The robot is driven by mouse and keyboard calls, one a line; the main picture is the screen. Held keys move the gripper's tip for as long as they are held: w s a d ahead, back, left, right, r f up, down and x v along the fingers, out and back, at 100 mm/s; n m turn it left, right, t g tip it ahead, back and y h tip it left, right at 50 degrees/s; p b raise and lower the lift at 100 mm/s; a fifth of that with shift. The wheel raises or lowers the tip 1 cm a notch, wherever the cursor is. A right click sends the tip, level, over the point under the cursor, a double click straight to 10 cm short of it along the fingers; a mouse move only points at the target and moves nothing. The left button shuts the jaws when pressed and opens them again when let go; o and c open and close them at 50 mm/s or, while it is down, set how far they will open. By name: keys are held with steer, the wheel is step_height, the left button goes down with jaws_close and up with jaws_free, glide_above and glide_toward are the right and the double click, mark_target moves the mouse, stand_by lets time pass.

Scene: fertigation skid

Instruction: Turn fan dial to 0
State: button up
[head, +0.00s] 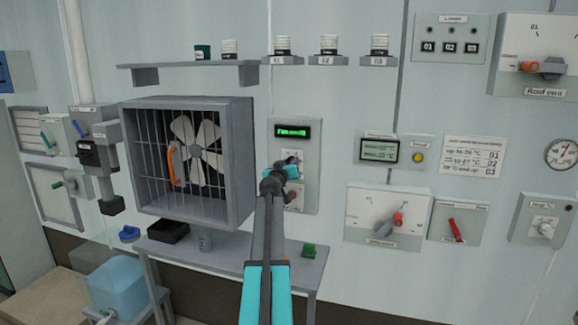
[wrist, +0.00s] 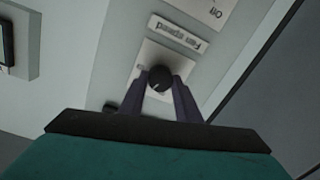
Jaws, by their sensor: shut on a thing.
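The fan dial (wrist: 160,76) is a round black knob with a small white mark, on a pale plate under an upside-down "Fan speed" label (wrist: 178,34) in the wrist view. My gripper (wrist: 160,88) is shut on the dial, with one dark finger on each side. The scale figures around the dial cannot be read. In the head view my gripper (head: 291,160) is at the grey control panel (head: 308,142), below its green-lit display (head: 293,131). My gripper and arm hide the dial there.
The caged fan (head: 190,155) with an orange handle stands left of the panel. A grey table (head: 225,257) is below. A display box (head: 379,151) and a lever panel (head: 388,217) are on the wall to the right.

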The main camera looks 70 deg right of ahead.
steer(key=n, duration=0.6)
steer(key=shift+d+r+b, duration=0.15)
steer(key=shift+r+b, duration=0.15)
steer(key=shift+b, duration=0.05)
steer(key=n+p, duration=0.1)
steer(key=n, duration=0.5)
steer(key=shift+w+n+g, duration=0.15)
steer(key=shift+n+g, duration=0.15)
steer(key=shift+n, duration=0.1)
steer(key=n+p, duration=0.1)
steer(key=n, duration=0.4)
steer(key=shift+p, duration=0.3)
steer(key=shift+f+n+g+p, duration=0.1)
steer(key=shift+n+g+p, duration=0.4)
steer(key=shift+n, duration=1.5)
steer(key=o, duration=1.1)
steer(key=shift+f, duration=0.1)
steer(key=shift+c, duration=0.2)
steer(key=shift+f, duration=0.1)
steer(key=shift+f, duration=0.1)
